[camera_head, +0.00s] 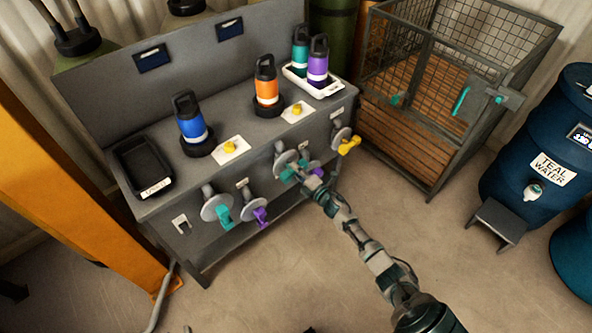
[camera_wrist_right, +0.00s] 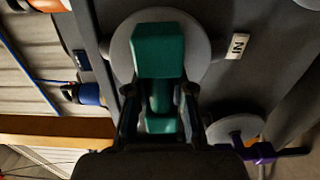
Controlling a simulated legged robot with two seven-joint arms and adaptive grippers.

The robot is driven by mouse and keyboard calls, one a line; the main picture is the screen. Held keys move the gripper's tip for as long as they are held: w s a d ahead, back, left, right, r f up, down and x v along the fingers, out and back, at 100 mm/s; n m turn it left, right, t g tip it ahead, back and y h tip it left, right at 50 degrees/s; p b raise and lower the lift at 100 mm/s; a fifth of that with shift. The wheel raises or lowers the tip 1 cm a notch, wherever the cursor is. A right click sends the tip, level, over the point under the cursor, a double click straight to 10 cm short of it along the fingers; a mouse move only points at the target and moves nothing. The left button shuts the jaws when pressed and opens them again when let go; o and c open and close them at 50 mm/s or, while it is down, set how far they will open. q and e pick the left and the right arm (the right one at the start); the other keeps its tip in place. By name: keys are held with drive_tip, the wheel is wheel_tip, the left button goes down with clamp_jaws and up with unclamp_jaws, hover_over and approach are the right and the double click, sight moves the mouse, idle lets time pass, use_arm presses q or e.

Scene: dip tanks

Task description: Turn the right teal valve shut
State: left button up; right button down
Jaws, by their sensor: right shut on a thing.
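The right teal valve (camera_head: 287,174) is on the front of the grey bench, with a round grey flange behind it. My right gripper (camera_head: 301,176) reaches it from the lower right and partly hides it. In the wrist view the teal handle (camera_wrist_right: 158,52) fills the top middle, and my right gripper (camera_wrist_right: 160,98) is shut on its stem, one finger on each side. A left teal valve (camera_head: 223,215) is further left on the same front, apart from my gripper. My left gripper is not in view.
Purple valve handles (camera_head: 261,217) and a yellow one (camera_head: 349,145) sit close by on the bench front. Blue (camera_head: 190,119) and orange (camera_head: 266,82) bottles stand on top. A wire cage (camera_head: 440,110) and teal water barrel (camera_head: 540,150) stand right. The floor in front is clear.

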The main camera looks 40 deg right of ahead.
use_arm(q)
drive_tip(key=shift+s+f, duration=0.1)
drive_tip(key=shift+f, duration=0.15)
use_arm(e)
drive_tip(key=shift+d+m, duration=0.3)
drive_tip(key=shift+m, duration=0.1)
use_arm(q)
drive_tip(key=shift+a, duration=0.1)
use_arm(e)
drive_tip(key=c, duration=1.1)
unclamp_jaws()
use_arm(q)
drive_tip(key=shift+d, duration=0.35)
use_arm(e)
drive_tip(key=shift+o, duration=0.5)
drive_tip(key=shift+d+f, duration=0.15)
drive_tip(key=shift+f, duration=0.05)
drive_tip(key=shift+s, duration=0.3)
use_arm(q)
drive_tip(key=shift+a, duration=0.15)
use_arm(e)
drive_tip(key=s+d, duration=0.1)
drive_tip(key=s, duration=1)
drive_tip(key=shift+s, duration=0.15)
